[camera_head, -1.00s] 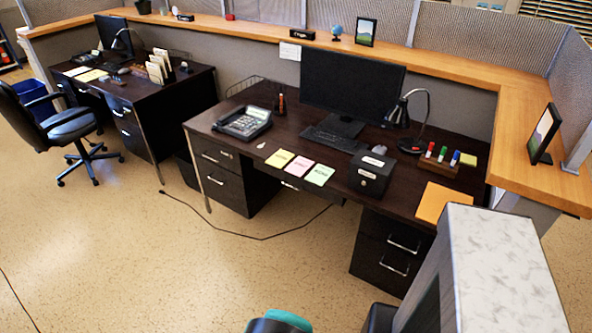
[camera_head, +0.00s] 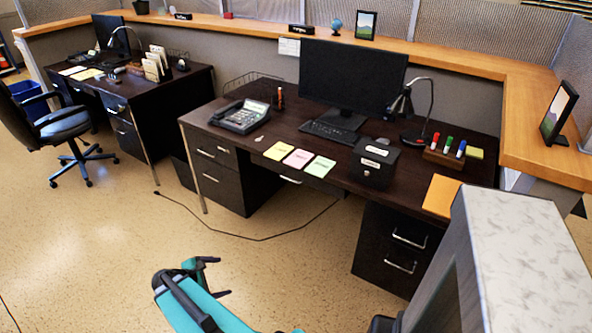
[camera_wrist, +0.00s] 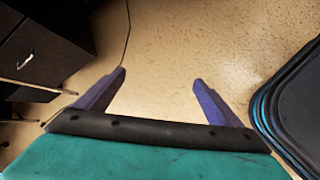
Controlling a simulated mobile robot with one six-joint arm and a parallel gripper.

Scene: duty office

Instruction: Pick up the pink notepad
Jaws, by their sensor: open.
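The pink notepad (camera_head: 298,158) lies flat on the dark desk (camera_head: 235,150) near its front edge in the head view. It sits between a yellow notepad (camera_head: 279,151) on its left and a green notepad (camera_head: 319,167) on its right. My gripper (camera_head: 222,277) is low in the head view, over the floor in front of the desk and well apart from the notepads. In the wrist view my gripper (camera_wrist: 158,84) has its two fingers spread, with only floor between them. The notepad does not show in the wrist view.
A black box (camera_head: 375,164) stands right of the notepads, with a telephone (camera_head: 240,117) to the left and a keyboard (camera_head: 334,133) behind. A lamp (camera_head: 418,136) and monitor (camera_head: 352,78) stand further back. A cable (camera_head: 262,238) crosses the open floor.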

